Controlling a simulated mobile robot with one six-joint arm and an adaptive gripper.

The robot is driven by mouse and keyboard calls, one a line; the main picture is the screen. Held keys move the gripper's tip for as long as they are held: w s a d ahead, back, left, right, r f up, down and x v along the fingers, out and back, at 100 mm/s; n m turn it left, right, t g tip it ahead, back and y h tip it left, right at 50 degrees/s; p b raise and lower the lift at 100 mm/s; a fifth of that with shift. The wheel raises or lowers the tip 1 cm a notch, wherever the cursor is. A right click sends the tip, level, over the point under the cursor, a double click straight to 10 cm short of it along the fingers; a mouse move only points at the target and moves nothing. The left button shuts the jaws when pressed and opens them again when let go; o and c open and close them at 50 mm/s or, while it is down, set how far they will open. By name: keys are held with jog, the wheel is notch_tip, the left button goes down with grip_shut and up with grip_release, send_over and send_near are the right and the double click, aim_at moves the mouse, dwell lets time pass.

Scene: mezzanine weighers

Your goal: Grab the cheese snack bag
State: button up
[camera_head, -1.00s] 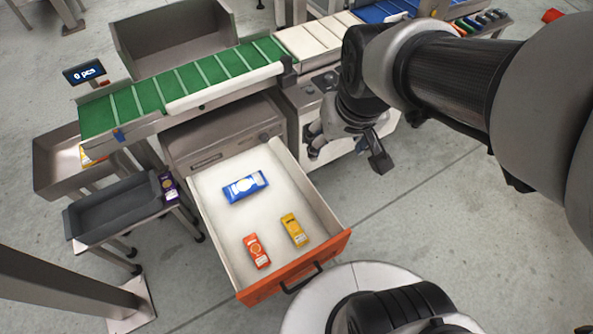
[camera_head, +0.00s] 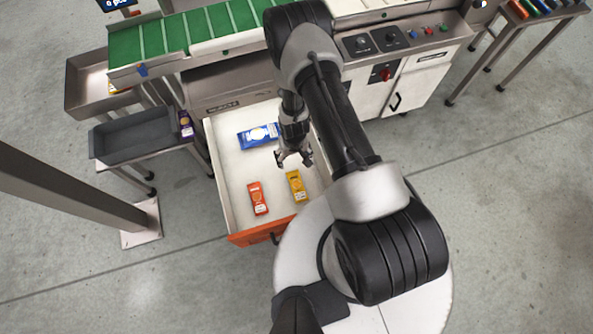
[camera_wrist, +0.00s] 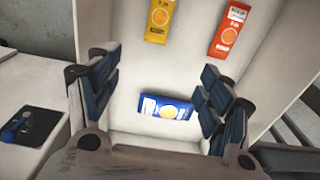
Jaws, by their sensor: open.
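An open drawer (camera_head: 258,234) with an orange front holds three snack bags lying flat. A yellow bag (camera_head: 297,186) lies at the front right, an orange-red bag (camera_head: 258,198) to its left, and a blue bag (camera_head: 258,136) toward the back. I cannot read which is the cheese one. My gripper (camera_head: 295,160) is open and empty above the drawer, between the blue and yellow bags. In the wrist view, the blue bag (camera_wrist: 167,107) shows between the fingers, with the yellow bag (camera_wrist: 159,20) and orange-red bag (camera_wrist: 228,28) at the top.
Drawer walls surround the bags. The green conveyor (camera_head: 200,32) and machine body (camera_head: 235,103) stand behind. A grey tray (camera_head: 140,138) and a purple pack (camera_head: 186,124) are at left, near a metal post (camera_head: 80,190). Open floor lies to the right.

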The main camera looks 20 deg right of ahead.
send_over(300, 194)
notch_tip(300, 194, down, 8)
jog(key=shift+g, duration=0.3)
jog(key=f+b, duration=0.1)
jog(key=f, duration=0.3)
jog(key=f+b, duration=0.1)
jog(key=f, duration=0.2)
jog(key=f+b, duration=0.2)
jog(key=f, duration=0.2)
jog(key=shift+s+a+f, duration=0.15)
jog(key=shift+a+f, duration=0.1)
jog(key=shift+f, duration=0.05)
jog(key=shift+d+f+b, duration=0.15)
jog(key=shift+f+b, duration=0.75)
jog(key=shift+f, duration=0.65)
jog(key=shift+d+f+b, duration=0.15)
jog(key=shift+f+b, duration=0.7)
jog(key=shift+f, duration=0.65)
jog(key=shift+r, duration=0.1)
jog(key=shift+c, duration=0.6)
jog(key=c, duration=1)
jog(key=shift+r, duration=0.1)
jog(key=shift+c, duration=0.2)
